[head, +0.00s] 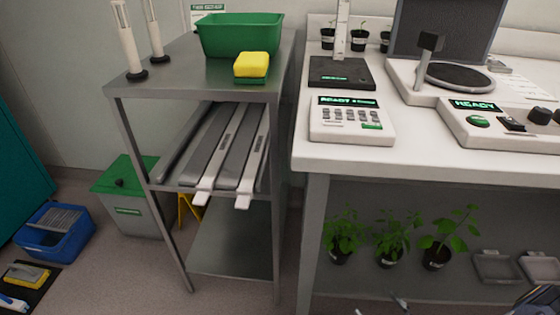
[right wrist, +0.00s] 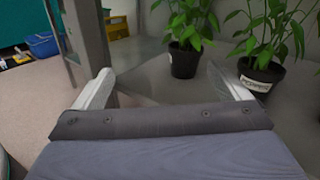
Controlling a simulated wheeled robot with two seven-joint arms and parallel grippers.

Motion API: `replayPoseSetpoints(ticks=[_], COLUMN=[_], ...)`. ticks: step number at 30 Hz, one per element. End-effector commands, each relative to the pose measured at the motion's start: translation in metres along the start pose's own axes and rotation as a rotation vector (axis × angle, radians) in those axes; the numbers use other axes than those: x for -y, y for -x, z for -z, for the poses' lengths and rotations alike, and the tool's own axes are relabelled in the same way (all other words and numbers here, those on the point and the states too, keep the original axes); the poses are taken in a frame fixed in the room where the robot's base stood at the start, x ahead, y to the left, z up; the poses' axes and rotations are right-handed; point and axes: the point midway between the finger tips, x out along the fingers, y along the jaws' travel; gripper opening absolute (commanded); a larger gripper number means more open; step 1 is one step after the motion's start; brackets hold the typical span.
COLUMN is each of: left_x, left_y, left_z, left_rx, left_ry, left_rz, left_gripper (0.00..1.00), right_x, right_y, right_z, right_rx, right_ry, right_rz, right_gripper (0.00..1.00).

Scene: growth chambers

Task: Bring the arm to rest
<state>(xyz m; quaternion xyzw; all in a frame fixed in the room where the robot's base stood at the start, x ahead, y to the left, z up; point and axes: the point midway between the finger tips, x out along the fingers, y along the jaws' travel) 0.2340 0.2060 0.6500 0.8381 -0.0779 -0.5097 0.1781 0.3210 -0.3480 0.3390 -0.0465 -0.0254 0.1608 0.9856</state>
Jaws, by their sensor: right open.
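My right gripper (head: 381,305) barely shows at the bottom edge of the head view. In the right wrist view its two pale fingers (right wrist: 158,72) are spread wide, with nothing between them. It is low, in front of the lower shelf of the white bench (head: 430,158). Potted plants stand beyond the fingers, apart from them, including one pot (right wrist: 184,60) and a labelled pot (right wrist: 262,78). My left gripper is not in the head view.
A metal rack (head: 180,78) stands left of the bench, with a green tub (head: 240,36) and a yellow sponge (head: 251,64) on top. Two long pale-ended bars (head: 203,190) stick out of its middle shelf. A blue crate (head: 55,232) and a grey bin (head: 135,215) stand on the floor.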

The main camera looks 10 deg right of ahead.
Motion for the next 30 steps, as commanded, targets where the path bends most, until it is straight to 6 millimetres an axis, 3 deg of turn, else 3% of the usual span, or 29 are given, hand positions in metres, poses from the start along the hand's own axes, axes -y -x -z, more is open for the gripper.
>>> replayPoseSetpoints(ticks=[8,15,21,30], left_x=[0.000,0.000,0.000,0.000], left_y=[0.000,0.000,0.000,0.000], left_z=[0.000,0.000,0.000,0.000], left_rx=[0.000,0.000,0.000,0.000], left_ry=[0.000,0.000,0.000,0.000], left_rz=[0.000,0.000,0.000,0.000], left_gripper=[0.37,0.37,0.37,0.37], right_x=[-0.010,-0.053,-0.099,-0.134], right_y=[-0.035,-0.058,-0.045,-0.003], right_z=[-0.071,-0.168,-0.236,-0.293], right_rx=[0.045,0.072,0.051,-0.024], right_ry=[0.160,0.459,0.828,1.499], right_rz=[-0.321,-0.786,-1.150,-1.423], right_gripper=[0.95,0.95,0.95,0.95])
